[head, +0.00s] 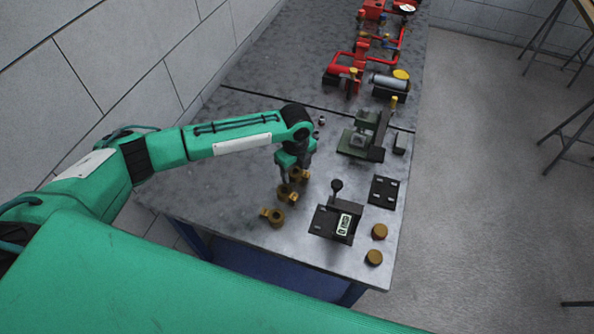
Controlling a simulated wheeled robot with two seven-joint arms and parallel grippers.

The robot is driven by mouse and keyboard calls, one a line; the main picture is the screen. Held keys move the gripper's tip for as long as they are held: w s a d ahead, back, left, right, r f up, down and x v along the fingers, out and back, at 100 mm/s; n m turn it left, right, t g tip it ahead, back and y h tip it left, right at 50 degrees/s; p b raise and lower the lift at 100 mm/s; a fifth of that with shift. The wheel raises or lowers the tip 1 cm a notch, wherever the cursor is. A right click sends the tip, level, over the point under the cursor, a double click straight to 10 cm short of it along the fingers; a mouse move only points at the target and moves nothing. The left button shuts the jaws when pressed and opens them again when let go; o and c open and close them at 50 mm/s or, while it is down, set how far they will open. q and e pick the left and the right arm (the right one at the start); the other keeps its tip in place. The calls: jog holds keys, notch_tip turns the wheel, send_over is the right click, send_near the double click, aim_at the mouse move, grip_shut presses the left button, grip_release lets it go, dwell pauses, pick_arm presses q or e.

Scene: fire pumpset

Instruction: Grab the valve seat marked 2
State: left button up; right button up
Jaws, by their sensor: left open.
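Three small brass parts that look like valve seats stand in a row on the grey table top (235,205): a near one (274,217), a middle one (289,195) and a far one (303,175). Their number marks are too small to read, so I cannot tell which is marked 2. My left gripper (290,181) points down over the middle and far ones, open. Its fingers partly cover them, and I cannot tell whether they touch. My right gripper is not in view.
Right of the valve seats stands a dark lever device (326,221) with a label. A black plate (383,191) and two brass discs (379,232) (374,257) lie near the right edge. A green vise-like fixture (365,137) and red pump piping (345,66) stand farther back.

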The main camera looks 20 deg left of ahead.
pick_arm(q)
jog(key=shift+f, duration=0.2)
jog(key=c, duration=1)
jog(key=shift+c, duration=1.2)
jog(key=shift+r, duration=0.1)
